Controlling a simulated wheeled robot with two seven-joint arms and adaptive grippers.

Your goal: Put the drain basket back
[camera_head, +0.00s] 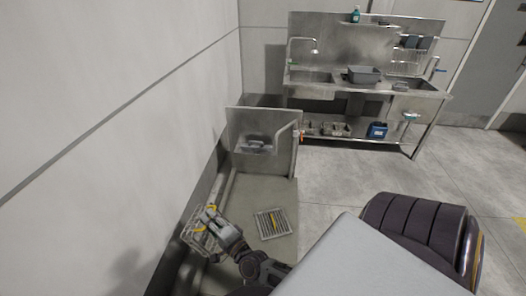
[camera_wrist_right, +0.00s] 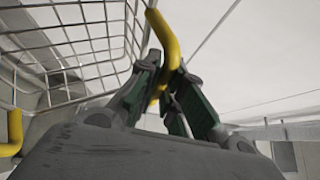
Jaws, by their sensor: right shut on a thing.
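The wire drain basket (camera_head: 197,238) is at the left in the head view, close to the wall. It also fills the upper left of the wrist view (camera_wrist_right: 75,45), showing its wire mesh and yellow handles. My right gripper (camera_head: 211,215) is shut on a yellow handle of the basket; in the wrist view its fingers (camera_wrist_right: 167,95) close around the bent yellow bar. A square slatted drain grate (camera_head: 265,225) with a yellow strip lies on the floor to the right of the gripper. I cannot tell whether the basket touches the floor. My left gripper is not in view.
A low steel basin (camera_head: 262,160) stands beyond the grate. A steel sink bench (camera_head: 340,90) with a grey tub (camera_head: 362,75) and a blue box (camera_head: 377,131) stands at the back. The wall (camera_head: 120,130) runs along the left. Open floor (camera_head: 340,180) lies right of the basin.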

